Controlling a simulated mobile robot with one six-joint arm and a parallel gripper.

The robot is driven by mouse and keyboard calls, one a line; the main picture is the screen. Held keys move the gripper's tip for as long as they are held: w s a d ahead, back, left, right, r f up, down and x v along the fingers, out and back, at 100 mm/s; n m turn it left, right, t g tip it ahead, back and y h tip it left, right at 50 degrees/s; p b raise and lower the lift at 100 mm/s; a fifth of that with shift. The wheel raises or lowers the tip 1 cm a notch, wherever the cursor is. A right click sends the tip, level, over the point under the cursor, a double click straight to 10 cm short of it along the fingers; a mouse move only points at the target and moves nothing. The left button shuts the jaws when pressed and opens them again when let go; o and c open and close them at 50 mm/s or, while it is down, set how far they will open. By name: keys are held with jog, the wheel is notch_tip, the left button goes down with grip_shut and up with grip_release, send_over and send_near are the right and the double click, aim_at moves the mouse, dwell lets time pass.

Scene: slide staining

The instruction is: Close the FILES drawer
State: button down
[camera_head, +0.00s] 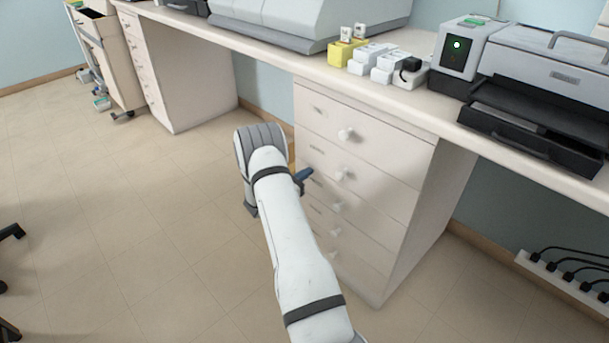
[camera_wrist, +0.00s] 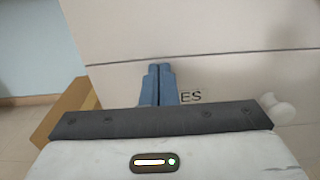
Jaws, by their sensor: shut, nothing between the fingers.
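My gripper (camera_head: 305,174) is beside the left part of the white drawer unit, with its blue fingers together and nothing between them. In the wrist view the shut fingers (camera_wrist: 159,70) point at a white drawer front (camera_wrist: 225,75). The letters "ES" (camera_wrist: 191,97) show just right of the fingers; the rest of that label is hidden behind them. A round white knob (camera_wrist: 280,108) is farther right. The fingertips are at or very near the front; contact cannot be told. The drawer fronts look about flush in the head view, though my arm hides part of them.
The drawer unit (camera_head: 420,195) stands under a counter (camera_head: 240,42) with instruments and white boxes (camera_head: 370,57). A brown wooden piece (camera_wrist: 68,112) is left of the fingers. A power strip (camera_head: 565,280) is at right.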

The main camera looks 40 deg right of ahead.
jog(key=s+a+p, duration=0.2)
jog(key=a, duration=1.2)
jog(key=s+a+r+m+g+y+p, duration=0.1)
jog(key=s+r+m+g+y+p, duration=0.2)
jog(key=r, duration=0.6)
jog(key=s+a+r+m+g+y+p, duration=0.1)
jog(key=s+r+m+p, duration=0.2)
jog(key=s+r, duration=0.35)
jog(key=s+a+r+m+g+y+p, duration=0.2)
jog(key=r+m+p, duration=0.15)
jog(key=r, duration=0.65)
jog(key=s+a+r+m+t+y+p, duration=0.3)
jog(key=s+a+r+m+y+p, duration=0.2)
jog(key=s+a+r, duration=0.4)
jog(key=s+a+r+m+t+y+p, duration=0.3)
jog(key=s+a+r+m+y+p, duration=0.2)
jog(key=r, duration=1)
jog(key=s+a+y+p, duration=0.1)
jog(key=s+a+p, duration=0.2)
jog(key=s+a, duration=0.1)
jog(key=shift+s+y, duration=0.4)
jog(key=shift+s, duration=0.05)
jog(key=shift+a, duration=0.1)
